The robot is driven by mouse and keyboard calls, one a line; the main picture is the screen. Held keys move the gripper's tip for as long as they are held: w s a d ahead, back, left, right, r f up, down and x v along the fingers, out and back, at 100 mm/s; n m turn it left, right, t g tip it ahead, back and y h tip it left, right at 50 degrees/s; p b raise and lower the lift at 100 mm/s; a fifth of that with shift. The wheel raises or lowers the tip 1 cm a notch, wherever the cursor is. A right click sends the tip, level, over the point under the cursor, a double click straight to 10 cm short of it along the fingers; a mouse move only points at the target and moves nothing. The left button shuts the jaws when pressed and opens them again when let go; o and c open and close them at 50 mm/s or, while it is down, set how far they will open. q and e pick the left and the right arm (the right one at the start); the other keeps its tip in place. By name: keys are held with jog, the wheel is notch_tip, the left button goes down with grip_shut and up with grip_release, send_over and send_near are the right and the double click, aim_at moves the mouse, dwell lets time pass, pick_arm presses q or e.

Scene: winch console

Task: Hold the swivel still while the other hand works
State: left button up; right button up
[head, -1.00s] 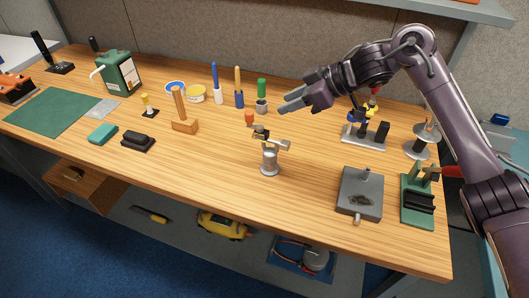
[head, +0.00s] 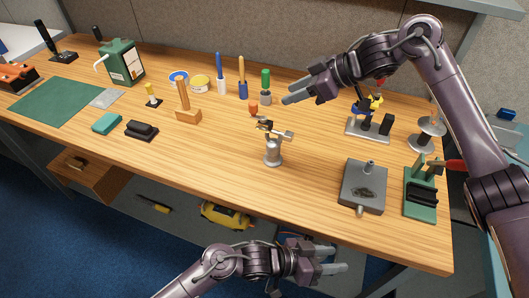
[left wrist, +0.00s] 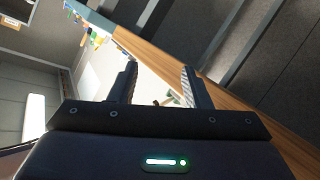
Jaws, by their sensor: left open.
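A small grey metal stand (head: 273,154) with a jointed, tilted head stands upright near the middle of the bench; it looks like the swivel. My left gripper (head: 333,267) is open and empty in front of the bench's front edge, below and right of the stand and apart from it. Its two spread fingers also show in the left wrist view (left wrist: 158,78), with nothing between them. My right gripper (head: 288,93) is above the bench, behind the stand and clear of it. Its fingers look apart and empty.
A grey block with a post (head: 363,187) and a green fixture (head: 421,195) stand at the right. Behind them are a clamp stand (head: 370,128) and a spool (head: 427,134). An orange-red piece (head: 253,108) is behind the swivel. The front middle of the bench (head: 215,155) is clear.

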pick_arm(q)
notch_tip(320, 180, up, 6)
jog(key=d+f+h, duration=0.1)
jog(key=w+a+r+n+t, duration=0.1)
jog(key=w+n, duration=0.1)
jog(key=w, duration=0.1)
jog(key=w+a+r+n+t, duration=0.1)
jog(key=w+r+n, duration=0.1)
jog(key=w+a+r+n, duration=0.1)
jog(key=w, duration=0.2)
jog(key=shift+w+r+n+t, duration=0.15)
jog(key=shift+w+n+t, duration=0.15)
jog(key=shift+n+t, duration=0.1)
jog(key=w+a+r+n+t, duration=0.2)
jog(key=w+a+n+t, duration=0.2)
jog(key=w+a+n, duration=0.25)
jog(key=n+t+y, duration=0.2)
jog(key=n+t, duration=0.1)
jog(key=n, duration=0.4)
send_near(285, 139)
jog(key=x, duration=1)
jog(key=shift+w+d+r, duration=0.1)
jog(key=shift+w, duration=0.05)
grip_shut()
